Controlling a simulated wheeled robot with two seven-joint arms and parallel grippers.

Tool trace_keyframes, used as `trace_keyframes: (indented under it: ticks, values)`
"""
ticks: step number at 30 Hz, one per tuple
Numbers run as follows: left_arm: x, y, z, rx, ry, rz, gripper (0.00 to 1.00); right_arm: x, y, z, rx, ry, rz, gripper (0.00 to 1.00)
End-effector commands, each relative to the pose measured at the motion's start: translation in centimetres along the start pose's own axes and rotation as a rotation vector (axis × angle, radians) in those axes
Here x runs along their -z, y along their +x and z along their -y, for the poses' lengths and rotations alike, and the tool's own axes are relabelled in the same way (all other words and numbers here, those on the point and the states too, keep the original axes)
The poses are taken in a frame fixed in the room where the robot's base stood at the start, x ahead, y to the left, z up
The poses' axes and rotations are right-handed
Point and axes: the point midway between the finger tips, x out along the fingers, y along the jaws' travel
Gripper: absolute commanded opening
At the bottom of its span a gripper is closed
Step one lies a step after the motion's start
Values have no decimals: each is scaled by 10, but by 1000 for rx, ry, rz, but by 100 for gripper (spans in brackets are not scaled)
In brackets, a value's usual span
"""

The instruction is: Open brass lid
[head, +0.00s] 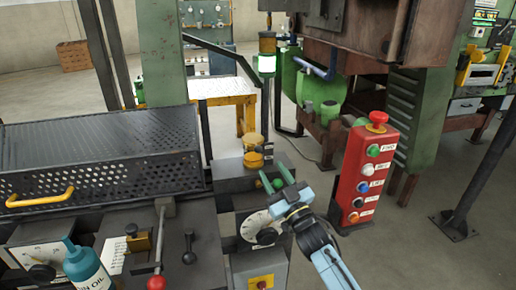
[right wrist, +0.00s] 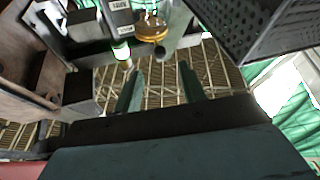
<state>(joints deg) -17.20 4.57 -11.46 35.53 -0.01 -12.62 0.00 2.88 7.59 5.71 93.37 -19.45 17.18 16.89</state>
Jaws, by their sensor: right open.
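A small brass cup (head: 254,158) with a brass lid (head: 252,140) stands upright on a grey block at the right end of the machine. The lid sits on top of the cup and looks closed. In the right wrist view a round brass part (right wrist: 152,32) shows at the top, beyond the fingertips; I cannot tell whether it is the lid or the cup. My right gripper (head: 275,174) is open, its two fingers apart, just in front of and slightly right of the cup, not visibly touching it. The open fingers also show in the right wrist view (right wrist: 159,80). My left gripper is out of view.
A red button post (head: 362,175) stands to the right. A perforated cover (head: 100,155) with a yellow handle lies left. A blue oil bottle (head: 86,268), a red-knobbed lever (head: 157,282) and a dial (head: 262,228) are at the front. A stack light (head: 266,62) rises behind the cup.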

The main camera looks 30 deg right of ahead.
Motion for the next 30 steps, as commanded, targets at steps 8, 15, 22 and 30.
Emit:
trace_keyframes:
  ticks: [8,15,22,30]
  values:
    - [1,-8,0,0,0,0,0,1,59,0,-1,0,0,41]
    - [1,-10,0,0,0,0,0,0,86,0,0,1,2,41]
    - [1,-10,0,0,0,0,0,-1,93,0,0,0,3,41]
    - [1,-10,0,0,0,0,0,-1,92,0,0,0,2,28]
